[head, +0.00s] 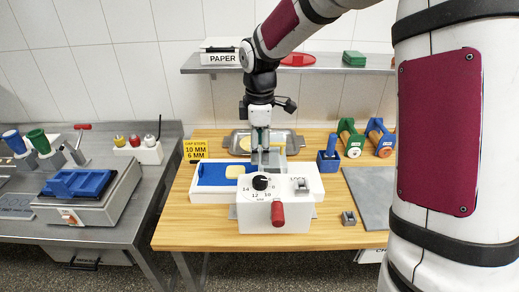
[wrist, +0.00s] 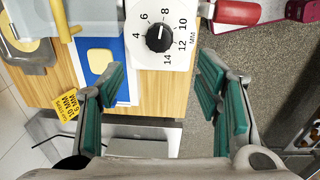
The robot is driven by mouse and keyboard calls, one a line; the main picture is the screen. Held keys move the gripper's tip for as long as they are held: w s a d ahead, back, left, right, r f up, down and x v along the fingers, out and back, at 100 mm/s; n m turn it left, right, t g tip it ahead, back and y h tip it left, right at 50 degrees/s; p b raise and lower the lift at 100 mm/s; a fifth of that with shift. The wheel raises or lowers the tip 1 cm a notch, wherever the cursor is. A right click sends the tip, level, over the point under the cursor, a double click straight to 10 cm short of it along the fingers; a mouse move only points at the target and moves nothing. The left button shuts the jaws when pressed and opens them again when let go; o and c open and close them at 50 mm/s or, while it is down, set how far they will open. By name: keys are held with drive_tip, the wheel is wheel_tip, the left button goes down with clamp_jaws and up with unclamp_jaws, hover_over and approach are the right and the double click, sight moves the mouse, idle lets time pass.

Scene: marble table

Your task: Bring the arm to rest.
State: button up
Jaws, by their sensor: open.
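My gripper (head: 261,146) hangs at the end of my arm, pointing down over the white slicing machine (head: 275,216) on the wooden table. In the wrist view its two teal-padded fingers (wrist: 162,70) are spread wide apart with nothing between them. The machine's black dial (wrist: 160,38) with millimetre numbers shows beyond the fingertips and is not held. In the head view the fingertips overlap the machine's grey upper part, so I cannot tell their exact height above it.
A blue tray (head: 212,173) with a yellow piece (head: 235,172) lies left of the dial. A red handle (head: 278,213) stands at the machine's front. A metal tray (head: 293,141) lies behind. A shelf (head: 325,69) crosses the back wall. Green and blue holders (head: 350,138) stand right.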

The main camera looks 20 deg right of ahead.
drive_tip(key=s+r+m+t, duration=0.1)
drive_tip(key=s+r+m, duration=0.3)
drive_tip(key=s, duration=0.4)
drive_tip(key=s+r+m+t+b, duration=0.1)
drive_tip(key=s+r+m+t, duration=0.1)
drive_tip(key=s+m, duration=0.3)
drive_tip(key=s+r+m+t+b, duration=0.1)
drive_tip(key=s+r+m, duration=0.4)
drive_tip(key=s, duration=0.6)
drive_tip(key=shift+s+d+r+m+t, duration=0.15)
drive_tip(key=shift+r+m+t, duration=0.15)
drive_tip(key=shift+t, duration=0.2)
